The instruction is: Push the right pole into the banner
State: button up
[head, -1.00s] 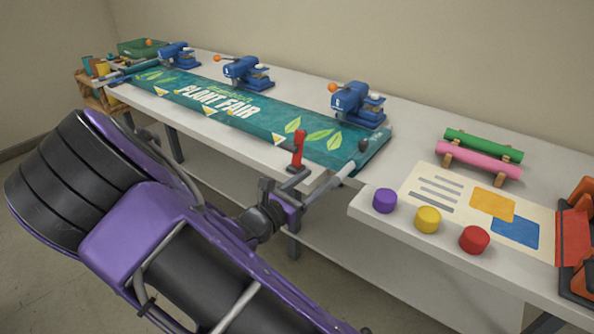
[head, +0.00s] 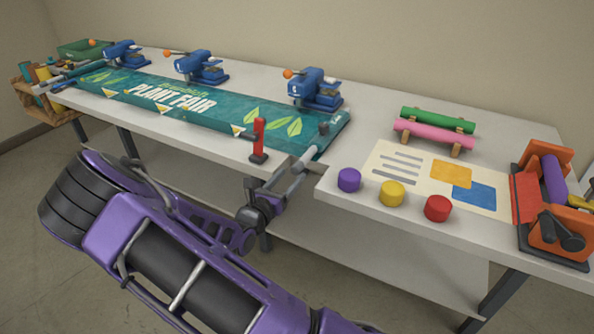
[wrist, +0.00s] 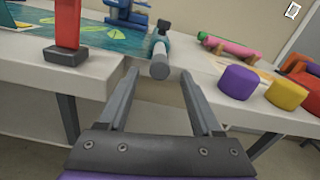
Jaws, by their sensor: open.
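The teal "Plant Fair" banner (head: 215,108) lies flat along the table; part of it shows in the wrist view (wrist: 100,32). The right pole (head: 307,157) is a grey rod at the banner's right end, sticking out past the table's front edge. Its round end (wrist: 160,69) faces my wrist camera, and its far part meets the banner's edge. My gripper (wrist: 160,73) is open, its two fingers pointing at the pole, one on each side of the pole's end in the picture. I cannot tell whether the fingertips overlap the pole. In the head view, my gripper (head: 285,185) is partly hidden.
A red lever (head: 259,140) stands left of the pole at the table edge. Purple (head: 349,180), yellow (head: 392,194) and red (head: 438,208) knobs stand to the right. Blue presses (head: 315,90) line the banner's back edge. An orange roller machine (head: 545,205) is at far right.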

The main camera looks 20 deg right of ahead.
aim_at(294, 172)
jog(key=x, duration=0.5)
grip_shut()
dwell(0.3)
dwell(1.0)
